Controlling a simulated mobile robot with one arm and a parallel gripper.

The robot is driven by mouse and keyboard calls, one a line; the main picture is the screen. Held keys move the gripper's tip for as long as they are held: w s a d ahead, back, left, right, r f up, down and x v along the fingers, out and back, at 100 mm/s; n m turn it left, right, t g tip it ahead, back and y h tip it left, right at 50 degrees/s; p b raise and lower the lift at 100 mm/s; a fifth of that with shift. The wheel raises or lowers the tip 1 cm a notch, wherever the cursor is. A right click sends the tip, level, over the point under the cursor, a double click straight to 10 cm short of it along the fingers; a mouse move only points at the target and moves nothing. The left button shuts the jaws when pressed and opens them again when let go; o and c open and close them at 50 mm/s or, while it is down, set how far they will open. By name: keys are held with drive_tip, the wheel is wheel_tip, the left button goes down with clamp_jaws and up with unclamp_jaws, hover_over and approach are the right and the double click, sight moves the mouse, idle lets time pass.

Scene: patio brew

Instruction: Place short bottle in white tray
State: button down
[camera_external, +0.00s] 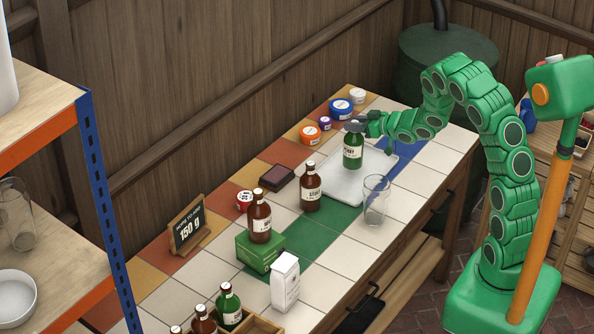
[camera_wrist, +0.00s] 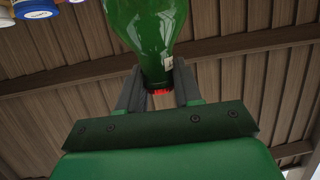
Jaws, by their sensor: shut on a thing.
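A short green bottle (camera_external: 353,157) with a pale label is upright at the far part of the white tray (camera_external: 340,190). I cannot tell whether its base touches the tray or is slightly above it. My gripper (camera_external: 357,127) comes in from the right and is shut on the bottle's neck. In the wrist view, my gripper (camera_wrist: 160,88) has a finger on each side of the neck of the green bottle (camera_wrist: 148,30), with the red cap partly showing between them. The rest of the tray is empty.
A clear glass (camera_external: 376,201) stands beside the tray at its near right. A brown bottle (camera_external: 311,190) stands to its left. Another brown bottle (camera_external: 260,219) is on a green box (camera_external: 259,250). Several small jars line the back, including a blue-rimmed one (camera_external: 341,109).

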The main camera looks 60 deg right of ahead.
drive_tip(key=shift+f, duration=1.45)
drive_tip(key=c, duration=0.8)
unclamp_jaws()
drive_tip(key=shift+f, duration=0.1)
drive_tip(key=shift+o, duration=0.2)
drive_tip(key=v, duration=1.2)
